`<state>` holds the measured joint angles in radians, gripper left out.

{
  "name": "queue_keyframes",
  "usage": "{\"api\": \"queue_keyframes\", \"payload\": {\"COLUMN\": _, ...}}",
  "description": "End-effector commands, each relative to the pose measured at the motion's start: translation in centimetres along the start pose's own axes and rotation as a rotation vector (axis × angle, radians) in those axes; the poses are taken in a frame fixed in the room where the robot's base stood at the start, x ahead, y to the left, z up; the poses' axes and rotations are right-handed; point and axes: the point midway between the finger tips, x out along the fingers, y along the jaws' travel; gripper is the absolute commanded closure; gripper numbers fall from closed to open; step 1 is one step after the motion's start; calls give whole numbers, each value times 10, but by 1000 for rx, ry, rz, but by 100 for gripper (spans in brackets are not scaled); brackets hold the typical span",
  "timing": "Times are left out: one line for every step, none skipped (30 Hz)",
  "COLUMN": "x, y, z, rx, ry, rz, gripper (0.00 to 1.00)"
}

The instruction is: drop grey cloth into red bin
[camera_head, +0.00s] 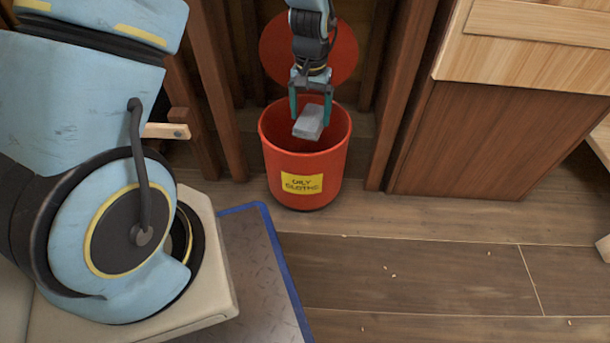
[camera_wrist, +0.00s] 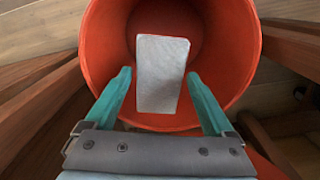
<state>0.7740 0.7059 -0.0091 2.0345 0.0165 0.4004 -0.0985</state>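The red bin (camera_head: 306,166) stands upright on the floor, with a yellow label reading "oily cloths". Its rim and inner wall fill much of the wrist view (camera_wrist: 105,50). The grey cloth (camera_head: 308,123) is a folded, block-like piece, tilted over the bin's mouth. It also shows in the wrist view (camera_wrist: 162,75), between and just beyond the fingertips. My gripper (camera_head: 311,112) points down over the bin, its teal fingers (camera_wrist: 159,78) apart. A narrow gap shows between the cloth and the left finger; the right finger is very close to it. The bin's floor is partly hidden behind the cloth.
A round red lid (camera_head: 309,48) stands behind the bin. Wooden ribs (camera_head: 214,90) rise on the left, and a wooden cabinet (camera_head: 480,140) stands on the right. The plank floor (camera_head: 420,270) in front is clear but for small scattered bits.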

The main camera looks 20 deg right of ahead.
Motion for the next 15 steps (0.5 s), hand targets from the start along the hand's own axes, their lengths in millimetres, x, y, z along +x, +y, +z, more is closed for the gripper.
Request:
{"api": "queue_keyframes", "payload": {"x": 0, "y": 0, "z": 0, "rx": 0, "ry": 0, "rz": 0, "gripper": 5}}
{"api": "queue_keyframes", "payload": {"x": 0, "y": 0, "z": 0, "rx": 0, "ry": 0, "rz": 0, "gripper": 2}}
{"api": "queue_keyframes", "payload": {"x": 0, "y": 0, "z": 0, "rx": 0, "ry": 0, "rz": 0, "gripper": 0}}
{"api": "queue_keyframes", "payload": {"x": 0, "y": 0, "z": 0, "rx": 0, "ry": 0, "rz": 0, "gripper": 0}}
{"api": "queue_keyframes", "payload": {"x": 0, "y": 0, "z": 0, "rx": 0, "ry": 0, "rz": 0, "gripper": 0}}
{"api": "queue_keyframes", "payload": {"x": 0, "y": 0, "z": 0, "rx": 0, "ry": 0, "rz": 0, "gripper": 0}}
{"api": "queue_keyframes", "payload": {"x": 0, "y": 0, "z": 0, "rx": 0, "ry": 0, "rz": 0, "gripper": 0}}
{"api": "queue_keyframes", "payload": {"x": 0, "y": 0, "z": 0, "rx": 0, "ry": 0, "rz": 0, "gripper": 0}}
{"api": "queue_keyframes", "payload": {"x": 0, "y": 0, "z": 0, "rx": 0, "ry": 0, "rz": 0, "gripper": 0}}
{"api": "queue_keyframes", "payload": {"x": -1, "y": 0, "z": 0, "rx": 0, "ry": 0, "rz": 0, "gripper": 0}}
{"api": "queue_keyframes", "payload": {"x": -3, "y": 0, "z": 0, "rx": 0, "ry": 0, "rz": 0, "gripper": 0}}
{"api": "queue_keyframes", "payload": {"x": -7, "y": 0, "z": 0, "rx": 0, "ry": 1, "rz": 0, "gripper": 0}}
{"api": "queue_keyframes", "payload": {"x": -10, "y": 0, "z": 0, "rx": 0, "ry": 1, "rz": 0, "gripper": 0}}
{"api": "queue_keyframes", "payload": {"x": -14, "y": 0, "z": 0, "rx": 0, "ry": 1, "rz": 0, "gripper": 0}}
{"api": "queue_keyframes", "payload": {"x": -21, "y": 0, "z": 0, "rx": 0, "ry": 1, "rz": 0, "gripper": 0}}
